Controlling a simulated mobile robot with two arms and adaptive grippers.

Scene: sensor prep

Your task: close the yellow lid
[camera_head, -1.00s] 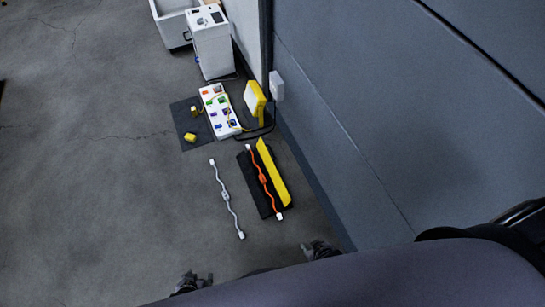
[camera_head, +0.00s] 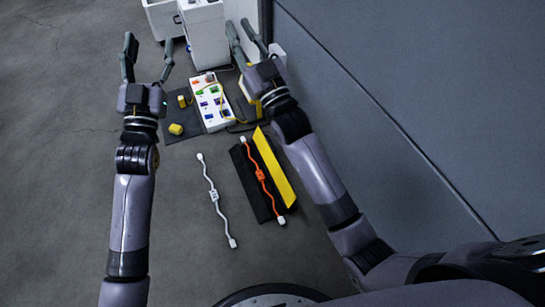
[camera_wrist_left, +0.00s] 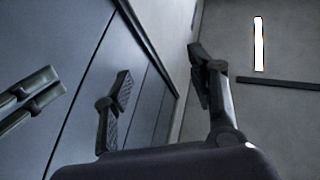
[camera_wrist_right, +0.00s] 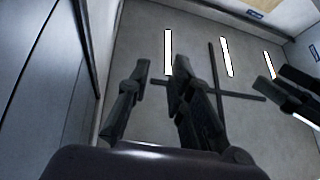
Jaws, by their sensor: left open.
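The yellow lid (camera_head: 272,165) is a long panel standing tilted up along the right side of a black case (camera_head: 247,182) on the floor. An orange cable (camera_head: 262,177) with white ends lies over the case. My left gripper (camera_head: 149,44) is open and empty, up and left of the lid in the head view. My right gripper (camera_head: 239,24) is partly open and empty, reaching up past the lid; its arm passes just right of it. The left wrist view shows the spread left fingers (camera_wrist_left: 160,62); the right wrist view shows the right fingers (camera_wrist_right: 157,68) apart.
A white cable (camera_head: 214,196) lies left of the case. A white power strip (camera_head: 211,110), a dark mat (camera_head: 183,127) with yellow blocks (camera_head: 176,129) and a white cabinet (camera_head: 205,40) are beyond. A grey wall (camera_head: 400,120) bounds the right; floor at left is clear.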

